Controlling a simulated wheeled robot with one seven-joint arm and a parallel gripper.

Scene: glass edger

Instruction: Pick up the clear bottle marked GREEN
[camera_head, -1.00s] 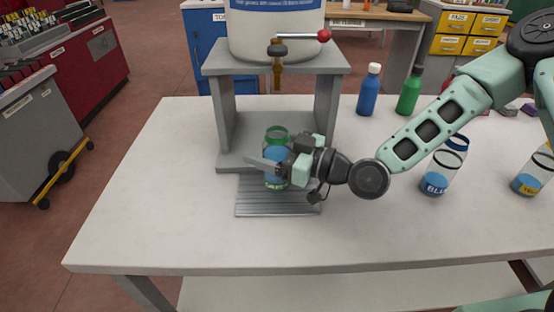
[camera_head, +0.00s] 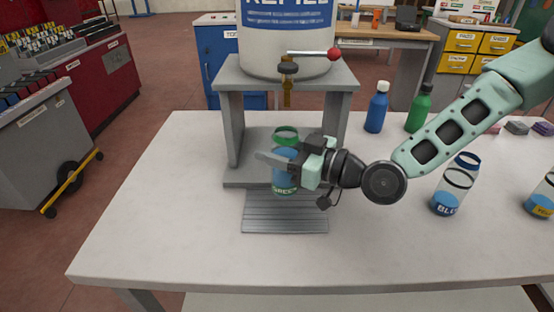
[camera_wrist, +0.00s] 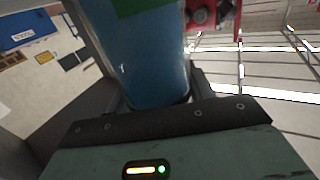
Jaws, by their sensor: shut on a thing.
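The clear bottle marked GREEN (camera_head: 285,183) is in my gripper in the head view, upright, with a green neck ring and blue liquid inside. My gripper (camera_head: 287,162) is shut around its middle from the right. The bottle is in front of the refill stand, below its tap (camera_head: 288,92), and appears slightly above the ribbed drip tray (camera_head: 285,219). In the wrist view the blue-filled bottle (camera_wrist: 150,60) fills the space between the fingers, with some green at the top. The fingers hide part of its side.
The grey stand (camera_head: 232,130) with its REFILL tank (camera_head: 287,40) rises close behind the bottle. A blue bottle (camera_head: 377,110) and a green bottle (camera_head: 419,108) stand at the back right. A clear BLUE-marked bottle (camera_head: 445,203) and a yellow-labelled one (camera_head: 541,204) stand right. The left tabletop is clear.

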